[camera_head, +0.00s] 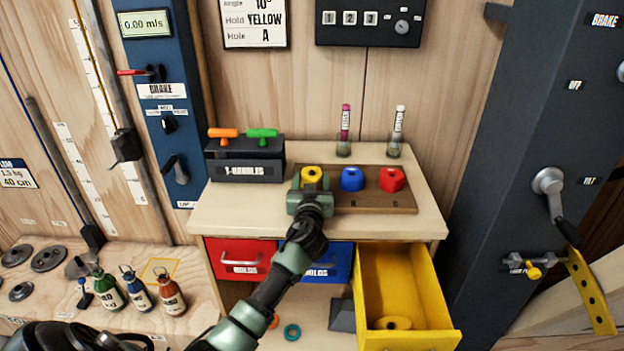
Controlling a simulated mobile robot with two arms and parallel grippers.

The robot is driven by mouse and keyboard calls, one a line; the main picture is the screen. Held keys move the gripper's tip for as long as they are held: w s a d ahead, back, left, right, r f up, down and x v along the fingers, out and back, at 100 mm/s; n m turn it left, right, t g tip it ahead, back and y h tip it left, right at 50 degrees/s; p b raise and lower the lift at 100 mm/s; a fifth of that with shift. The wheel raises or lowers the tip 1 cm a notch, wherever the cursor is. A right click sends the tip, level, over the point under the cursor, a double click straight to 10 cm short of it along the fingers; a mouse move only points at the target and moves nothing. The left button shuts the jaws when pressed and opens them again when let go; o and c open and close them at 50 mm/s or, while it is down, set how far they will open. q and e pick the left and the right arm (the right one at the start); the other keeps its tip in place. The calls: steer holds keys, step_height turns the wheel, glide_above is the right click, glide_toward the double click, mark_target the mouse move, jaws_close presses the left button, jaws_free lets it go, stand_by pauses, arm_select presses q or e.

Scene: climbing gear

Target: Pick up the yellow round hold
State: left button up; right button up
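A yellow round hold (312,174) with a dark centre sits at the left end of a wooden board on the table top. My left gripper (311,184) is over that end of the board, with a finger on each side of this hold. Whether the fingers touch it cannot be told. Another yellow round piece (392,323) lies in the open yellow drawer (433,298) at the lower right, apart from my gripper. My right gripper does not show.
A blue hold (352,179) and a red hold (391,179) sit on the wooden board (372,204) to the right. A T-handle rack (247,170) stands left, two vials (344,140) behind. The red drawer (240,259) is shut. Several bottles (139,290) stand lower left.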

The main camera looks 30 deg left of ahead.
arm_select(q)
steer(key=c, duration=0.7)
steer(key=shift+c, duration=0.2)
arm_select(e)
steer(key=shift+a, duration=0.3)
arm_select(q)
steer(key=shift+r, duration=0.15)
